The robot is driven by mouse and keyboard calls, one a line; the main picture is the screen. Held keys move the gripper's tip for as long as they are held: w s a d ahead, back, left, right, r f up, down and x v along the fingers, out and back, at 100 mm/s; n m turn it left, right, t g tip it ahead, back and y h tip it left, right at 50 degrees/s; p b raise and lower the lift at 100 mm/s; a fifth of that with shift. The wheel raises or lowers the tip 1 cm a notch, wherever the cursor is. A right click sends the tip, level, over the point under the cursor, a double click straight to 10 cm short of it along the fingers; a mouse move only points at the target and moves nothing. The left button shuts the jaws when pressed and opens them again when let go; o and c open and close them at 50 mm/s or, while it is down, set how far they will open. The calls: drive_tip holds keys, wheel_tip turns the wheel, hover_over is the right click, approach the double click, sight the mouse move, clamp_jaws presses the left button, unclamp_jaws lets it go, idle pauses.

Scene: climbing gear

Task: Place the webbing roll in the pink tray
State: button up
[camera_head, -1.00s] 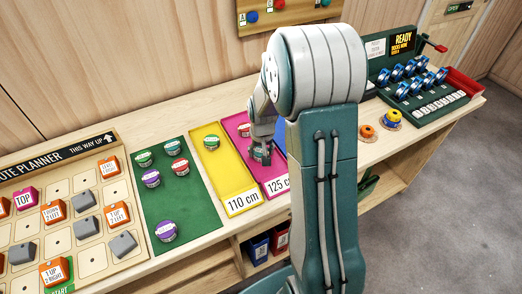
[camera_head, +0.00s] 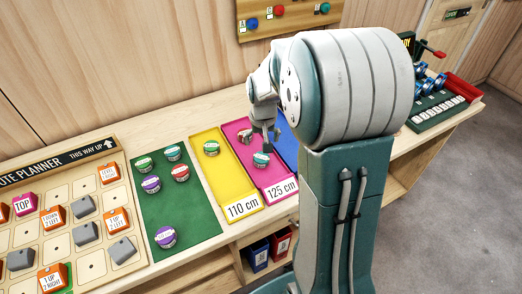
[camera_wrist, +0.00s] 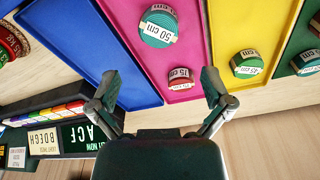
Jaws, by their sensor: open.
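The pink tray (camera_head: 283,180) lies between the yellow and blue trays. A teal webbing roll (camera_head: 261,159) rests in it toward the front; in the wrist view it is labelled 50 cm (camera_wrist: 158,25). A red webbing roll (camera_head: 244,137) sits further back in the same tray, and shows in the wrist view too (camera_wrist: 180,78). My gripper (camera_wrist: 158,85) is open and empty, its fingers spread above the back part of the pink tray and the blue tray's edge. It is clear of the teal roll. In the head view my arm hides part of the blue tray.
The yellow tray (camera_head: 236,186) holds a green roll (camera_head: 211,148). The green mat (camera_head: 199,211) holds several rolls. The blue tray (camera_wrist: 85,45) looks bare where visible. A route planner board (camera_head: 92,244) lies at left; a green case (camera_head: 440,118) stands at right.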

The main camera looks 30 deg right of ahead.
drive_tip(key=s+a+r+n+t, duration=0.1)
drive_tip(key=s+a+r, duration=0.25)
drive_tip(key=r, duration=0.25)
drive_tip(key=s+a+r+n+t, duration=0.1)
drive_tip(key=s+a+r, duration=0.2)
drive_tip(key=s+r, duration=0.25)
drive_tip(key=s+a+r+t, duration=0.1)
drive_tip(key=s+a, duration=0.1)
drive_tip(key=s, duration=0.3)
drive_tip(key=s+a+r+n+t, duration=0.1)
drive_tip(key=s+a+r, duration=0.1)
drive_tip(key=s, duration=0.4)
drive_tip(key=shift+s+a+r+n, duration=0.25)
drive_tip(key=shift+a+n, duration=0.05)
drive_tip(key=shift+a, duration=0.35)
